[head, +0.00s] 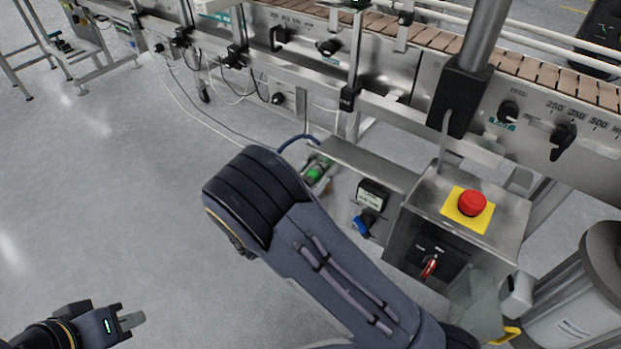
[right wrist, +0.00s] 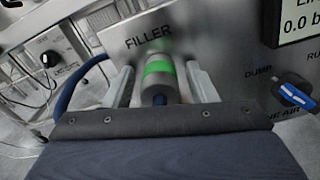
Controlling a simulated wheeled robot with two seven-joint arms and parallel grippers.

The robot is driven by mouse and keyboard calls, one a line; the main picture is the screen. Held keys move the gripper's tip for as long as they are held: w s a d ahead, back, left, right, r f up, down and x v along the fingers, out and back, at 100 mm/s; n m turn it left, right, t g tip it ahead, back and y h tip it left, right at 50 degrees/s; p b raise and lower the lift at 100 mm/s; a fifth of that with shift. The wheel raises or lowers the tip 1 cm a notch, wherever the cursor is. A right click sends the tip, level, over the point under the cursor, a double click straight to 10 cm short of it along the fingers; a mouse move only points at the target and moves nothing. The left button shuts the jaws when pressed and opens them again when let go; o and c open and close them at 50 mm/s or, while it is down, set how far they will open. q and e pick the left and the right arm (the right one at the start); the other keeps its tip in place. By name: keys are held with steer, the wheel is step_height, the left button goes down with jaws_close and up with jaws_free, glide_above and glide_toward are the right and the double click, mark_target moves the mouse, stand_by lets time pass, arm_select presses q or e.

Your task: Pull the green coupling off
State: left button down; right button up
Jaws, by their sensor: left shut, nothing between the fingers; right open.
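The green coupling (right wrist: 159,70) is a grey cylinder with a bright green band, on the metal panel under the word FILLER. In the right wrist view it lies between the two fingers of my right gripper (right wrist: 161,80), which is open with a gap on each side of it. The green coupling also shows small in the head view (head: 315,173), beyond my right arm, which hides most of the right gripper there. My left gripper (head: 131,321) is shut and empty at the lower left of the head view, over the floor, far from the coupling.
A blue hose (right wrist: 88,82) curves beside the coupling on the left. A blue-handled dump valve (right wrist: 292,95) and a small display (right wrist: 300,22) are at the right. A red emergency button (head: 472,203) stands on the control box.

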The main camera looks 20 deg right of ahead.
jaws_close()
steer(key=v, duration=0.3)
steer(key=shift+s+a+p, duration=0.15)
steer(key=shift+p, duration=0.25)
jaws_free()
steer(key=shift+a, duration=0.1)
steer(key=p+v, duration=0.1)
steer(key=v, duration=0.6)
steer(key=shift+s+a+p, duration=0.3)
steer(key=shift+p, duration=0.05)
